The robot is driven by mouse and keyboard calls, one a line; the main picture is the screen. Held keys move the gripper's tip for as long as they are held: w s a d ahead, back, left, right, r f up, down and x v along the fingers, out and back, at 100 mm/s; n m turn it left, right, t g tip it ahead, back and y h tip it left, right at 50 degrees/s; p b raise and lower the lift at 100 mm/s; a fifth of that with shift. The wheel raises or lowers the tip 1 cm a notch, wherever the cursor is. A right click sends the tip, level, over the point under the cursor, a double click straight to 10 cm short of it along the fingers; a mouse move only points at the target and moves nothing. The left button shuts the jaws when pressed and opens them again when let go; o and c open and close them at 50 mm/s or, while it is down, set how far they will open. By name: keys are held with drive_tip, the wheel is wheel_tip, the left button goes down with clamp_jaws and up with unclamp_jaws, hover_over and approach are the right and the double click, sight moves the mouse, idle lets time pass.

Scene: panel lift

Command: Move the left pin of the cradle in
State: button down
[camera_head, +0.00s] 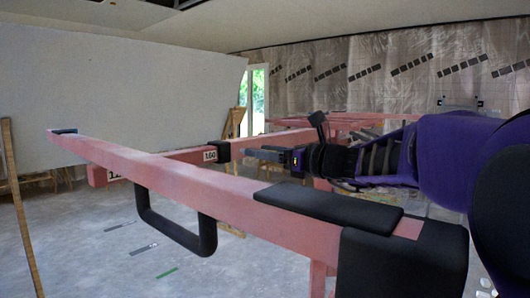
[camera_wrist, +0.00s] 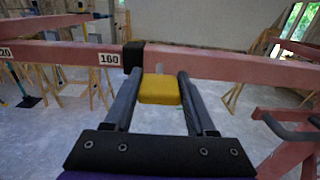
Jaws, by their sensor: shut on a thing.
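The cradle is a pink-red bar frame (camera_head: 290,222). A cross bar with a "160" label and a black collar (camera_head: 218,150) lies behind the long near bar. In the wrist view, the cross bar (camera_wrist: 225,64) runs across the top, with its black collar (camera_wrist: 133,57) just left of the fingers. My gripper (camera_wrist: 158,80) is shut on a yellow pin head (camera_wrist: 159,90), one finger on each side. A short pale shank shows between the yellow head and the bar. How deep it sits cannot be told. In the head view, my gripper (camera_head: 262,154) reaches left towards the collar; the yellow head is hidden there.
The long near bar has a black U-shaped handle (camera_head: 178,222) and a black pad (camera_head: 328,204). A large white panel (camera_head: 120,95) stands at the back left. Wooden trestles (camera_head: 15,200) stand around. The grey floor (camera_head: 110,262) at the lower left is mostly clear.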

drive_tip(key=shift+w+a, duration=0.1)
drive_tip(key=shift+p+x, duration=0.35)
drive_tip(key=shift+x, duration=1.2)
drive_tip(key=shift+c, duration=1.1)
unclamp_jaws()
